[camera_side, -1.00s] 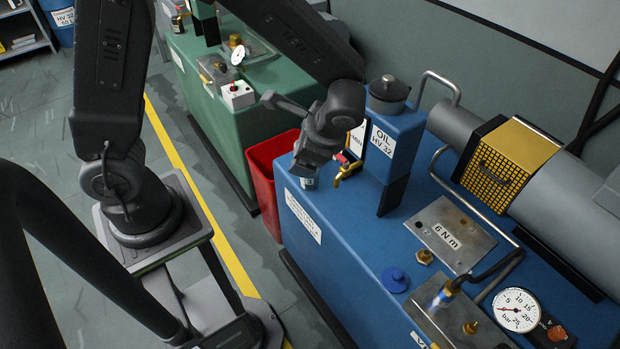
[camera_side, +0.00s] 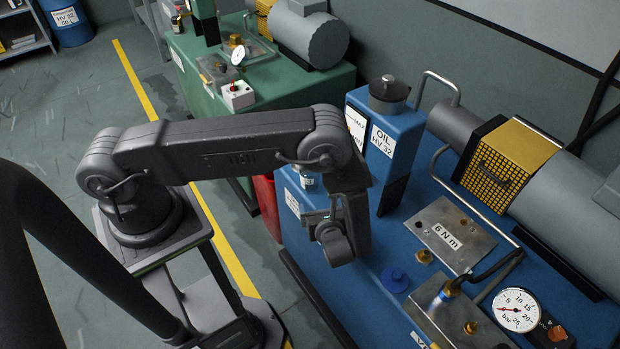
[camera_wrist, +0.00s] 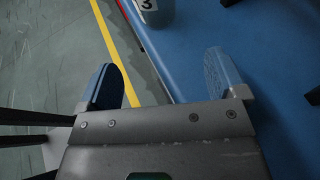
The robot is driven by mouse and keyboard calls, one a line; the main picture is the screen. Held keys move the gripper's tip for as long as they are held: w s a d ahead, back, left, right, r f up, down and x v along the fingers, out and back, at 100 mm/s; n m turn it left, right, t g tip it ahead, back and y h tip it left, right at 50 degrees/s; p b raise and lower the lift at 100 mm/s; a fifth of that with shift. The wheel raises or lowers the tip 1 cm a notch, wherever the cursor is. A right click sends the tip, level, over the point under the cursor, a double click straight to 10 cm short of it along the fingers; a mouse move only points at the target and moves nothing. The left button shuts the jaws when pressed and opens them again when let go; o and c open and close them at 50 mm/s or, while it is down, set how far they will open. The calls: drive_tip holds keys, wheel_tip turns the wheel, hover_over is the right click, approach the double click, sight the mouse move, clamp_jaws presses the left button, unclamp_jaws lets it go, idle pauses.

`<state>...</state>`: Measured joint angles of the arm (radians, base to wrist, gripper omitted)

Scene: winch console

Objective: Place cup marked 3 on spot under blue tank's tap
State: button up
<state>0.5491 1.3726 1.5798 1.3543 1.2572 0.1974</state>
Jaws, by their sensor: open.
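The cup marked 3 (camera_wrist: 153,10) stands at the top edge of the wrist view, partly cut off. In the side view the cup (camera_side: 309,181) is small, upright on the blue console near its left edge, beside the blue tank (camera_side: 404,138) labelled OIL HV 32. My gripper (camera_wrist: 162,72) is open and empty, its two blue-padded fingers apart. The cup lies beyond the fingertips, not between them. In the side view my wrist is in front of the cup and the fingers are hard to make out. The tap and the spot under it are hidden by my arm.
A red bin (camera_side: 267,205) stands between the blue console and the green console (camera_side: 290,90). A blue knob (camera_side: 395,279), a metal plate (camera_side: 450,235) and a pressure gauge (camera_side: 517,309) are on the blue console. Its top near the front left edge is mostly bare.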

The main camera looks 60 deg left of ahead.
sight(312, 180)
drive_tip(key=w+a, duration=0.1)
drive_tip(key=a, duration=0.2)
drive_tip(key=w+a, duration=0.1)
drive_tip(key=a, duration=0.3)
drive_tip(key=w+a, duration=0.2)
drive_tip(key=a, duration=0.1)
drive_tip(key=shift+w+a, duration=0.1)
drive_tip(key=shift+a, duration=0.2)
drive_tip(key=shift+w+a+f, duration=0.2)
drive_tip(key=shift+a, duration=0.25)
drive_tip(key=shift+c, duration=0.4)
drive_tip(key=c, duration=1)
drive_tip(key=shift+s+r, duration=0.1)
